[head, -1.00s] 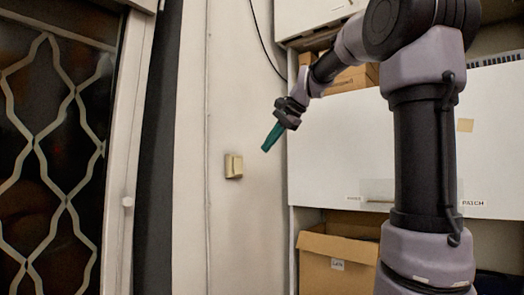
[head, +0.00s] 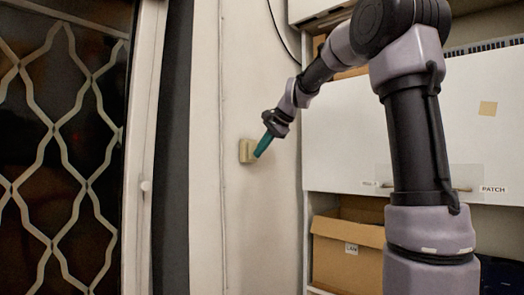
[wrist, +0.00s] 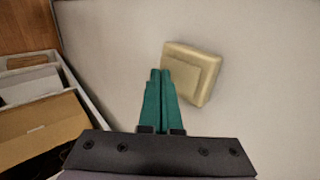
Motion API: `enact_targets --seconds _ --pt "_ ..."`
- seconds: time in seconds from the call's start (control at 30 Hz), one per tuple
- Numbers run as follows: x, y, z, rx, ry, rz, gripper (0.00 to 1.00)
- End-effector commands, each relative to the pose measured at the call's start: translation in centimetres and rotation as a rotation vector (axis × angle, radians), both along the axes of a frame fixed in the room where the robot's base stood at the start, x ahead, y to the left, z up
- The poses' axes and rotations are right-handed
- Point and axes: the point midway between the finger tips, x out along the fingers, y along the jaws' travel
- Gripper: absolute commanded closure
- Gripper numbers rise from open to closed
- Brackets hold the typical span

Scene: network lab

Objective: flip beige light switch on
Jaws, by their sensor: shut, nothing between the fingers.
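The beige light switch (head: 246,151) is a small square block on the pale wall, left of the white cabinet. It also shows in the wrist view (wrist: 200,69), tilted, with a raised square rocker. My gripper (head: 258,155) has teal fingers, shut and empty. In the head view the fingertips overlap the right edge of the switch. In the wrist view the fingertips (wrist: 160,71) lie over the left part of the switch. I cannot tell whether they touch it.
A white cabinet (head: 345,135) stands right of the switch, with an open cardboard box (head: 345,262) on the shelf below. A dark door (head: 60,150) with a wavy lattice is on the left. A black cable (head: 283,35) hangs on the wall above. The wall below the switch is clear.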

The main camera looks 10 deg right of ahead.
Motion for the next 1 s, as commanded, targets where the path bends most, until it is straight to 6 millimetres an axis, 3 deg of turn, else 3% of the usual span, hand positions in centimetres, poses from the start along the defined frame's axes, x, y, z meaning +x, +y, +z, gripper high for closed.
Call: enact_targets --seconds 0.47,1.0 --pt "0.4 0.2 -0.1 0.0 0.0 0.0 1.0" --pt "0.3 0.3 1.5 0.001 -0.002 0.0 1.0"
